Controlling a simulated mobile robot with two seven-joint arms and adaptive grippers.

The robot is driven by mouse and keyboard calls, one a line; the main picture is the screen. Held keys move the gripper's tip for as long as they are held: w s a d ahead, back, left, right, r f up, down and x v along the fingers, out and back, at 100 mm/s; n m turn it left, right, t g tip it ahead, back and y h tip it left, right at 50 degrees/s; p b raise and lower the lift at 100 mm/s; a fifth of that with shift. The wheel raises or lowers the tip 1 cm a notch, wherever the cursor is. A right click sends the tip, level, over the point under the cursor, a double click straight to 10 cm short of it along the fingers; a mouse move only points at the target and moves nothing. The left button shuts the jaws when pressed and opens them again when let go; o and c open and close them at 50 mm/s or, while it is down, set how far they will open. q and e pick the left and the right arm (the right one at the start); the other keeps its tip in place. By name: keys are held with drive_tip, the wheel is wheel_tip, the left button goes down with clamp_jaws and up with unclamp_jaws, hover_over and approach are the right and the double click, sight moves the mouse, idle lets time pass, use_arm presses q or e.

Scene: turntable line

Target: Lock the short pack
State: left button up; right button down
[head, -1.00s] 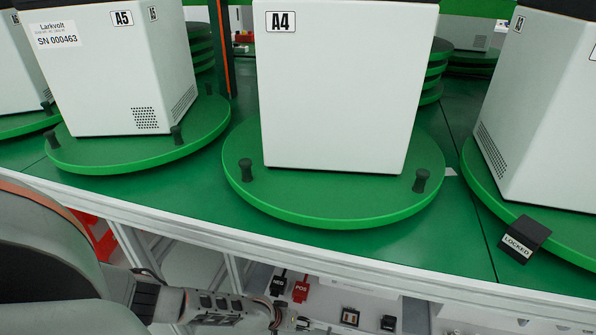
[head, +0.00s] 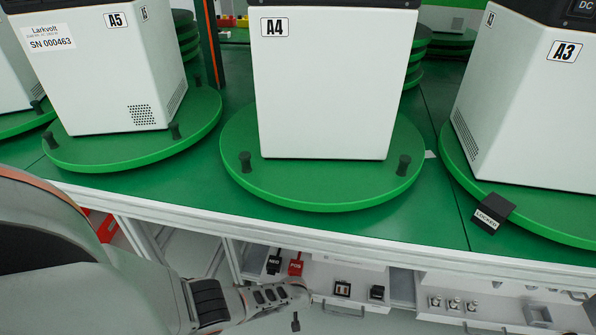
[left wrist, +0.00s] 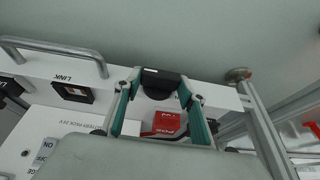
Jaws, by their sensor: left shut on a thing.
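White packs A5 (head: 120,80), A4 (head: 320,90) and A3 (head: 530,110) stand upright on green turntables in the head view. A black block marked LOCKED (head: 490,214) sits at the front rim of A3's turntable (head: 560,226). A4's turntable (head: 300,198) has two black pegs at its front and no such block visible. My left gripper (head: 297,308) is low, in front of the bench. In the left wrist view (left wrist: 160,90) its teal fingers are shut on a small black block (left wrist: 160,80). Any label on it is unreadable. My right gripper is out of view.
Below the bench edge are a black NEG connector (head: 274,262), a red POS connector (head: 296,264), dark blocks (head: 343,289) and a drawer with small metal parts (head: 455,302). The wrist view shows a handle (left wrist: 50,52) and a LINK part (left wrist: 73,92) beside the gripper.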

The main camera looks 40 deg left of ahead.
use_arm(q)
drive_tip(key=o, duration=1.1)
drive_tip(key=shift+r, duration=0.1)
drive_tip(key=shift+s, duration=0.1)
drive_tip(key=shift+s+d+r, duration=0.2)
drive_tip(key=shift+d+r, duration=0.1)
drive_tip(key=shift+r, duration=0.2)
drive_tip(key=v, duration=1)
drive_tip(key=shift+a+r, duration=0.15)
drive_tip(key=shift+r, duration=0.25)
